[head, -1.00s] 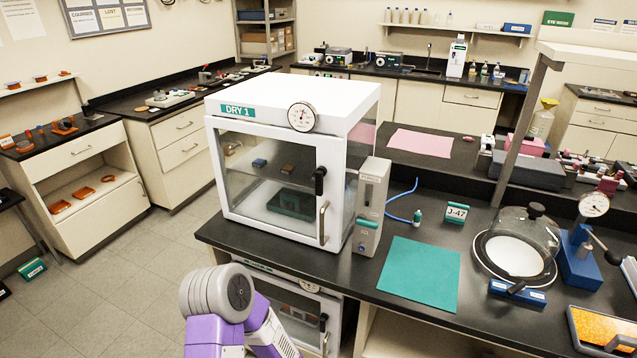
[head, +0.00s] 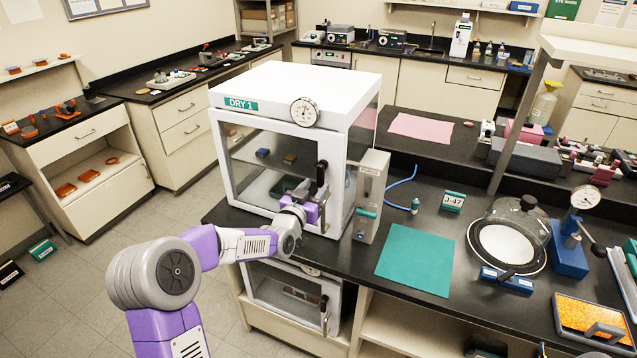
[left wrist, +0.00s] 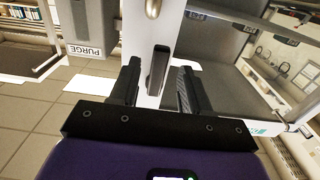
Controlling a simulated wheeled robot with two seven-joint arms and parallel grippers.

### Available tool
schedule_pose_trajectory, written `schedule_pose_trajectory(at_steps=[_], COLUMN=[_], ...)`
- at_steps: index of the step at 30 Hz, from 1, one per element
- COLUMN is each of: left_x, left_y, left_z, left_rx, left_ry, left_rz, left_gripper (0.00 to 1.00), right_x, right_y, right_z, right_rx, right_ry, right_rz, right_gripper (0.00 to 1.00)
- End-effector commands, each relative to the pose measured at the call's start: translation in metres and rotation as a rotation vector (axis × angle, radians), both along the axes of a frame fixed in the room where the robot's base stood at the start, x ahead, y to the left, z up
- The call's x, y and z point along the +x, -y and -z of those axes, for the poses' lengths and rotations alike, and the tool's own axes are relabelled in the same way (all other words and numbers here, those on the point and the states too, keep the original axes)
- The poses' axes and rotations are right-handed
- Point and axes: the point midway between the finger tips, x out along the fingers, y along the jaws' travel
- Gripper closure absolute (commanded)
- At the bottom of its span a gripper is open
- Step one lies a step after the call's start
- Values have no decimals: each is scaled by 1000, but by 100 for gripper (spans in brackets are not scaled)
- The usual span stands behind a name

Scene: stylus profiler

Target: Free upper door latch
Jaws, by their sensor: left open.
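The white DRY 1 cabinet (head: 292,92) stands on the black counter with its glass door shut. Its black upper latch (head: 321,172) is on the right side of the door frame. My left gripper (head: 316,190) is at the door's right edge, just below and in front of the latch, and partly hides it. In the left wrist view my left gripper (left wrist: 158,84) is open, with the black latch (left wrist: 158,66) showing between its two dark fingers. Contact cannot be told. A metal handle end (left wrist: 153,8) shows beyond the latch. My right gripper is not in view.
A grey purge unit (head: 370,195) stands close at the cabinet's right side; its PURGE label (left wrist: 90,50) shows in the wrist view. A second cabinet (head: 290,295) sits below the counter. A green mat (head: 416,259) lies clear to the right, beside a glass bell jar (head: 510,235).

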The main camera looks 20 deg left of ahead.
Motion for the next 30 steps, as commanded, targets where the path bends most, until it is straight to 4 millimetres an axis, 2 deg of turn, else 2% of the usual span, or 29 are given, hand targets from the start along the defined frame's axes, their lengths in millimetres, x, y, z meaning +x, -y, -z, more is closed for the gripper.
schedule_pose_trajectory(at_steps=[6, 18, 27, 30], left_x=[23, 29, 29, 29], left_y=[1, 1, 1, 1], left_z=[0, 0, 0, 0], left_rx=[-1, -1, -1, -1], left_ry=[-1, -2, -2, -2], left_rz=[2, 1, 1, 1], left_gripper=[53, 55, 100, 100], right_x=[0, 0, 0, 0], right_y=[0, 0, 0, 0], right_z=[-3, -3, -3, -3], right_rx=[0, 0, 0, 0], right_ry=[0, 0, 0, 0], right_rz=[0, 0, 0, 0], right_gripper=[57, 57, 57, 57])
